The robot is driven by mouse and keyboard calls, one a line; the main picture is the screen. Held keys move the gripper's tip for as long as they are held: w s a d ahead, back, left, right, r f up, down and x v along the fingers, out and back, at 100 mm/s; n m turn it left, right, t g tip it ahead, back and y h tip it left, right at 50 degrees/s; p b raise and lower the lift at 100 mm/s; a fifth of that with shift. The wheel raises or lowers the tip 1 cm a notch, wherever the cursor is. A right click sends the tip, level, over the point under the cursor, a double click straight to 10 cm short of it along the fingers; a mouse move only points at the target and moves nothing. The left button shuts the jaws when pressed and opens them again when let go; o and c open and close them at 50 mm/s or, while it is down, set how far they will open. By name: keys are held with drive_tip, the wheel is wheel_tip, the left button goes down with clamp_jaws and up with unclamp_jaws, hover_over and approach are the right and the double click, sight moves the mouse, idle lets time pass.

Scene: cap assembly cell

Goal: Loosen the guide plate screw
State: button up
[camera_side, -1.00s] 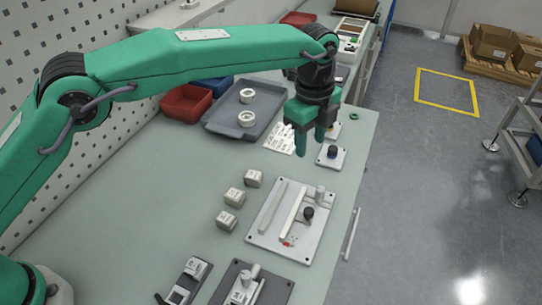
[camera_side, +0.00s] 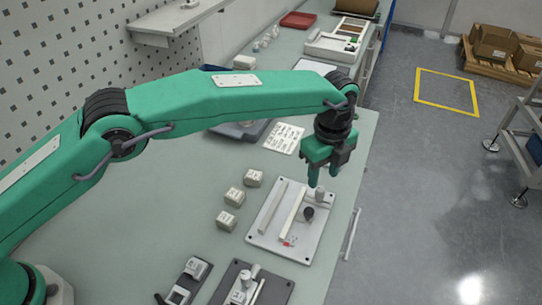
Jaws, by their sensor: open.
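The guide plate (camera_side: 268,239) is a pale plate with two raised light bars (camera_side: 293,213), lying on the bench near its right edge. A black knob screw (camera_side: 308,213) stands on it, right of the longer bar. A grey upright post (camera_side: 319,196) is at the plate's upper right. My gripper (camera_side: 325,180) points down above the plate's upper right end, just above or behind the post. Its green fingers are open with nothing seen between them. Whether a finger touches the post cannot be told.
Several small pale blocks (camera_side: 234,196) sit left of the plate. Two fixtures (camera_side: 190,278) (camera_side: 250,288) stand at the front. A printed sheet (camera_side: 284,138) and a grey tray (camera_side: 240,131), partly hidden by my arm, lie behind. Bench left of the blocks is clear.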

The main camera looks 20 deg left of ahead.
sight(321, 189)
drive_tip(key=shift+f, duration=2.45)
clamp_jaws()
